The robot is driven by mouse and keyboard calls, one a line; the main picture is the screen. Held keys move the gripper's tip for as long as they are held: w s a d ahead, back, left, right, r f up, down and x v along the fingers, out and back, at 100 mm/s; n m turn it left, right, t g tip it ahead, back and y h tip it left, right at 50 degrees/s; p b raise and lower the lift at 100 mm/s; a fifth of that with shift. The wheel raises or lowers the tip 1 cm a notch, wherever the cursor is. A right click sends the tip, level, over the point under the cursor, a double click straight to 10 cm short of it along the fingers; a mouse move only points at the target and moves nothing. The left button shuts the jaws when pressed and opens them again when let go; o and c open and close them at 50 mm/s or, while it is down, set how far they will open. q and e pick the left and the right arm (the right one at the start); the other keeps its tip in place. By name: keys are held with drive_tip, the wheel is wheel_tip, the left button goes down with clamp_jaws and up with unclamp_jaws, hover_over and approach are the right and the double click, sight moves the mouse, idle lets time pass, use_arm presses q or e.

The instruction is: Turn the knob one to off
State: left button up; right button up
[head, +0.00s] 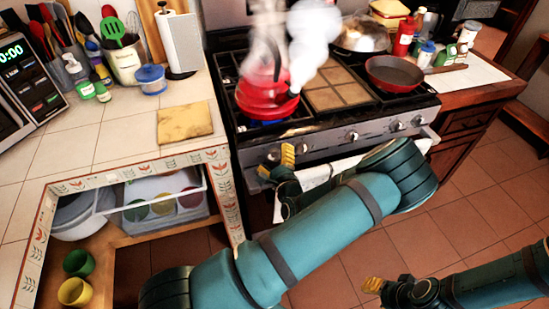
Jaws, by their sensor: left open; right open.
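The stove (310,148) stands in the middle of the head view, with a row of knobs along its front panel. A middle knob (351,135) and two right knobs (397,125) (420,121) show. My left gripper (277,162) is open at the left part of this panel, its yellow fingertips apart; it hides what is behind it, and I cannot tell whether it touches a knob. A red kettle (262,100) steams on the front left burner, with blue flame under it. My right gripper (374,285) is open and low over the floor, away from the stove.
A towel (318,177) hangs on the oven handle, partly behind my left arm. A red pan (394,72) and another pan (360,36) sit on the right side of the stove. A tiled counter (60,155) is at left. The floor (480,210) at right is clear.

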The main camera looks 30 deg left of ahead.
use_arm(q)
drive_tip(key=c, duration=1.2)
drive_tip(key=shift+c, duration=0.2)
drive_tip(key=shift+r+m+p, duration=0.15)
drive_tip(key=shift+m+p, duration=0.95)
drive_tip(key=shift+p, duration=0.15)
drive_tip(key=shift+m+p, duration=0.7)
drive_tip(key=shift+m, duration=0.1)
drive_tip(key=shift+m+p, duration=0.9)
drive_tip(key=shift+m, duration=0.3)
drive_tip(key=shift+m+p, duration=0.75)
drive_tip(key=shift+m, duration=0.65)
drive_tip(key=shift+f, duration=0.2)
